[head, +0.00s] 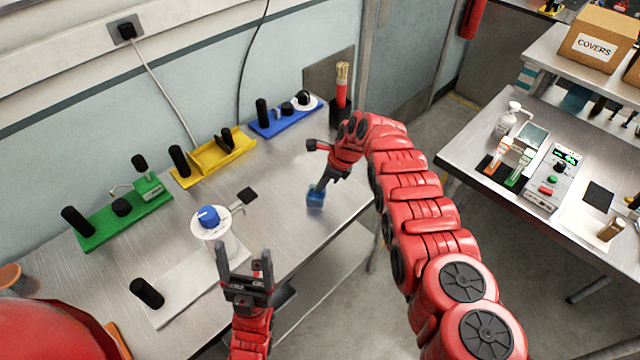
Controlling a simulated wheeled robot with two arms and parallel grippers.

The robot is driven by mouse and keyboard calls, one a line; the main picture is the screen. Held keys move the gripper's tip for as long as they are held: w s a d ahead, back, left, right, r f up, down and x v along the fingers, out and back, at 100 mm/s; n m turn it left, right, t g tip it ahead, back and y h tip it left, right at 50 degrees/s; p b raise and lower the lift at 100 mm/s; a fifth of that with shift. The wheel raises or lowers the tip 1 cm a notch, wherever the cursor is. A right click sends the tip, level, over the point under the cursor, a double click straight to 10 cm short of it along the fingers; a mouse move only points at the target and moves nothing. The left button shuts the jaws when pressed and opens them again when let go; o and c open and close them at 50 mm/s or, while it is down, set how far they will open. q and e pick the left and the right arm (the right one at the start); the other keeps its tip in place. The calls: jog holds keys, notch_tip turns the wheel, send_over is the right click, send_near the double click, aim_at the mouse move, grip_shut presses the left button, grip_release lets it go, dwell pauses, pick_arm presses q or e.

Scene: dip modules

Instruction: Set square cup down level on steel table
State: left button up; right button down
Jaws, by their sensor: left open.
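The square cup (315,198) is small and blue. It is at the front right part of the steel table (285,215), below the fingers of my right gripper (323,182). My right gripper points down and appears shut on the cup's upper part; the fingers are seen from the side. The cup looks about upright, at or just above the steel; I cannot tell whether its base touches. My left gripper (247,268) is open and empty, near the table's front edge, left of and nearer than the cup.
A white round dial with a blue knob (208,217) stands left of the cup. Green (122,217), yellow (213,155) and blue (284,118) modules line the wall side. Bare steel surrounds the cup.

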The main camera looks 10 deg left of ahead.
jog(key=shift+f+b, duration=0.55)
jog(key=shift+b, duration=0.1)
jog(key=c, duration=1.5)
grip_release()
jog(key=shift+c, duration=0.2)
jog(key=o, duration=0.5)
jog(key=shift+o, duration=0.2)
jog(key=shift+d+r+p, duration=0.25)
jog(key=shift+r+p, duration=0.1)
jog(key=shift+r, duration=0.35)
jog(key=shift+p+v, duration=0.4)
jog(key=shift+v, duration=0.5)
jog(key=w+p+v, duration=0.1)
jog(key=p+v, duration=0.6)
jog(key=v, duration=0.7)
jog(key=shift+s+p, duration=0.3)
jog(key=shift+s, duration=0.15)
